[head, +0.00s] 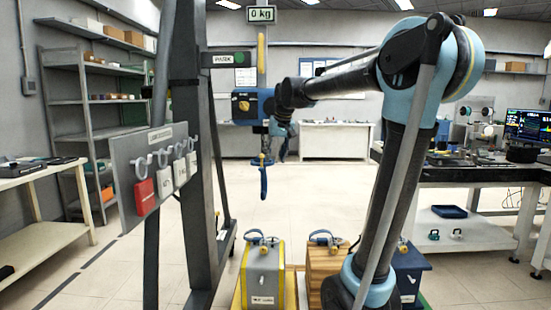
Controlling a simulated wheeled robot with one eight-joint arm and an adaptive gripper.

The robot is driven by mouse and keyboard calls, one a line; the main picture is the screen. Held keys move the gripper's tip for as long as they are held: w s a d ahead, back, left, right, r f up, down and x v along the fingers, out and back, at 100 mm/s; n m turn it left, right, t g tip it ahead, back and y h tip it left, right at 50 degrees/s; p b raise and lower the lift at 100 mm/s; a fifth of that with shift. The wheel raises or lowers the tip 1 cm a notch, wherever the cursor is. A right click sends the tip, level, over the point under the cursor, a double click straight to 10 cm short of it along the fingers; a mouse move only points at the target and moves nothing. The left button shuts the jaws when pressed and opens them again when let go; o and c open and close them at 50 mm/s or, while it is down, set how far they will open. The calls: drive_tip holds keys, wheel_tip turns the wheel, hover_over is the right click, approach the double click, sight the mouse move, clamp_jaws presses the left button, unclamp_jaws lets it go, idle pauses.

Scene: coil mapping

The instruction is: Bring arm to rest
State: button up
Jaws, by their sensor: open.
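My arm rises from the lower right, bends at a light-blue elbow high on the right, and its dark forearm reaches left to the middle of the picture. My gripper (283,152) hangs small and dark below the wrist, open, with nothing seen in it. It is just right of a blue hoist body (246,107) and the blue hook (263,182) hanging below it. The wrist overlaps the hoist's right side in the picture; I cannot tell whether they touch. The finger details are too small to make out.
A grey block with yellow edges (263,277), a wooden block (324,262) and a dark blue block (411,278) stand below on the floor. A dark frame post (199,150) and a tag panel (135,190) stand left. A workbench (470,178) stands right.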

drive_tip(key=s+d+f, duration=0.6)
drive_tip(key=s+f, duration=0.3)
drive_tip(key=s, duration=0.2)
drive_tip(key=s+d+f+m+g+h, duration=0.1)
drive_tip(key=s+d+f, duration=0.5)
drive_tip(key=s+f, duration=0.4)
drive_tip(key=s+d+f+m+g+h, duration=0.1)
drive_tip(key=s+d+f, duration=0.5)
drive_tip(key=s+f, duration=0.3)
drive_tip(key=s, duration=0.3)
drive_tip(key=shift+s+d+f, duration=0.15)
drive_tip(key=shift+d, duration=0.05)
drive_tip(key=shift+c, duration=0.8)
drive_tip(key=shift+s, duration=0.1)
